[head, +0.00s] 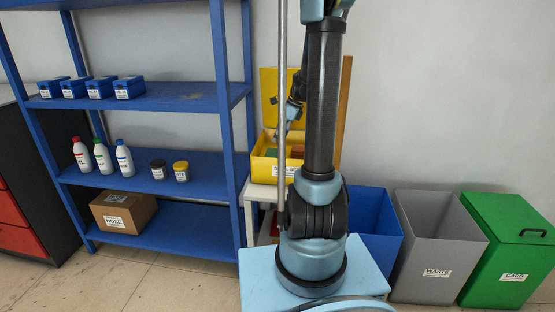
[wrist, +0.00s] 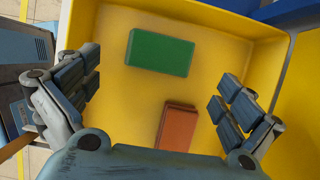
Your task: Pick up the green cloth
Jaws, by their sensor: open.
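The green cloth (wrist: 160,52) is a folded rectangular block lying on the floor of a yellow box (wrist: 205,20) in the wrist view. My gripper (wrist: 158,88) is open and empty above the box, its fingers spread to either side. The green cloth lies ahead of and between the fingers, apart from them. In the head view the yellow box (head: 262,170) stands on a small white stand, and my arm hides part of it. A little green (head: 271,152) shows inside it there.
An orange-brown block (wrist: 177,128) lies in the same box, nearer my palm. The box walls stand close around the fingers. A blue shelf (head: 175,100) with bottles is at left. Blue, grey (head: 437,240) and green (head: 510,240) bins stand at right.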

